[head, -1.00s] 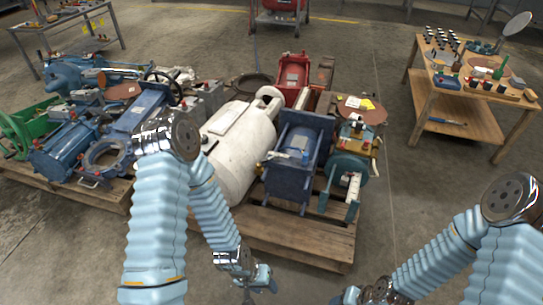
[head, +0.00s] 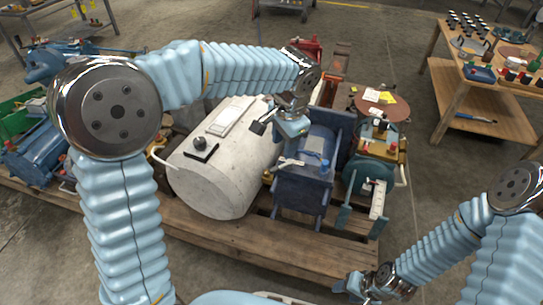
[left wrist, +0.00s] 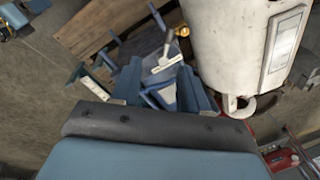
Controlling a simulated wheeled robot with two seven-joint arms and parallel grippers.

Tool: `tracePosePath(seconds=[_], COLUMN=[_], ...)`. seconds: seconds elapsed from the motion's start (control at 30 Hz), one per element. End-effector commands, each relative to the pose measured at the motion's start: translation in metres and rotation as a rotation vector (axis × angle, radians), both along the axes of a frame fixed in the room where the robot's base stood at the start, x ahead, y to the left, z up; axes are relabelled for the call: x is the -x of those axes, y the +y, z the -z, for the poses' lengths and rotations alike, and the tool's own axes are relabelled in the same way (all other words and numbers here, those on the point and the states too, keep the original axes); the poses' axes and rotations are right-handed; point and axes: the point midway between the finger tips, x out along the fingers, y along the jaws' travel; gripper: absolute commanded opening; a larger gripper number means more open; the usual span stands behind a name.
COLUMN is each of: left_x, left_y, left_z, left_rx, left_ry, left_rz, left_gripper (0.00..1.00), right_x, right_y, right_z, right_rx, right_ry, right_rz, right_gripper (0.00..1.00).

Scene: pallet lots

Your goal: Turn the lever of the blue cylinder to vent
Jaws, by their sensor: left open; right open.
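The blue cylinder (head: 317,146) lies in a dark blue frame on the pallet, right of a large white tank. A pale lever (head: 291,162) shows at its near end, with a small blue part beside it. In the left wrist view the pale lever (left wrist: 167,63) shows beyond my fingertips. My left gripper (head: 291,127) is above the near left side of the blue cylinder, open and apart from the lever. Its two blue fingers (left wrist: 160,88) are spread in the left wrist view. My right gripper (head: 357,286) is open and empty, low in front of the pallet.
The pallet's front boards (head: 270,247) are bare. A wooden table (head: 492,131) stands at the right.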

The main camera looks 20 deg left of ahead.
Motion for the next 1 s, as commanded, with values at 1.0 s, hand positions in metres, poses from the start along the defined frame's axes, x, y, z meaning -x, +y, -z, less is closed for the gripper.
tracePosePath(seconds=[1.0], left_x=[-0.015], left_y=[0.024], left_z=[0.117], left_rx=[-0.034], left_ry=[-0.007], left_rz=[0.003], left_gripper=[0.44], right_x=[0.001], right_y=[0.003], right_z=[0.031], right_rx=[-0.007], right_ry=[0.007], right_rz=[-0.004], right_gripper=[0.50])
